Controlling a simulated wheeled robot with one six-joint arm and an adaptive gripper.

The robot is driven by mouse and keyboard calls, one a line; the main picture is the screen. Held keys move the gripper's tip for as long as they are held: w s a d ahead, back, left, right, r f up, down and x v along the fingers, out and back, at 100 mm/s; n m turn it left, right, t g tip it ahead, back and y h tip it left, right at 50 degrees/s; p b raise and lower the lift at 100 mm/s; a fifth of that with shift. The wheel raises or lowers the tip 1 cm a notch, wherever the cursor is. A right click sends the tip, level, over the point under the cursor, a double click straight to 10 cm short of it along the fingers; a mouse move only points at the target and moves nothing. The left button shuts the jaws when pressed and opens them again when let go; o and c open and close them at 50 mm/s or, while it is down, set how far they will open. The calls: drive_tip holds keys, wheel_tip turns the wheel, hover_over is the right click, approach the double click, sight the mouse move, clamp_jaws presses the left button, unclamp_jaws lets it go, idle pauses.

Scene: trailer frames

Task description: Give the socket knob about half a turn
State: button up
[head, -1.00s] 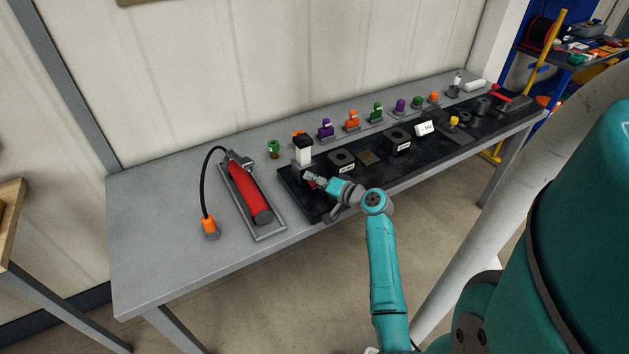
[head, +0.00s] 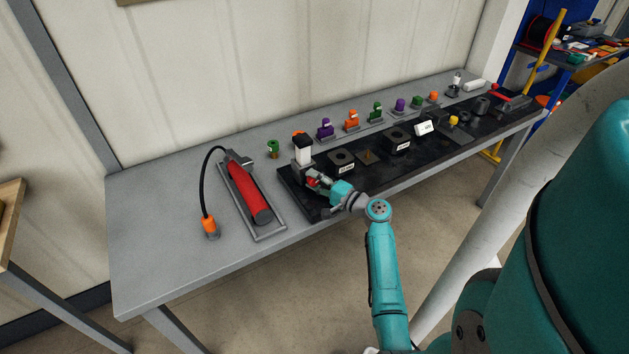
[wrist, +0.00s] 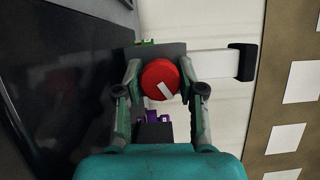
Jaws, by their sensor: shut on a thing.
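The socket knob is a round red knob (wrist: 161,79) with a white bar mark that slants in the wrist view. In the head view the red knob (head: 312,182) shows small on the front of a grey and white fixture with a black top (head: 303,152), at the left end of the black mat. My gripper (wrist: 160,82) has one finger on each side of the knob and is shut on it. In the head view my gripper (head: 322,184) reaches the fixture from the right, and partly hides the knob.
A red cylinder (head: 246,192) lies in a grey frame to the left, with a black hose to an orange fitting (head: 210,226). Dark blocks (head: 341,160) stand on the mat to the right. Coloured pieces (head: 352,121) line the back. The bench's left front is clear.

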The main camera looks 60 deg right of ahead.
idle(0.4)
drive_tip(key=o, duration=0.9)
drive_tip(key=shift+c, duration=0.2)
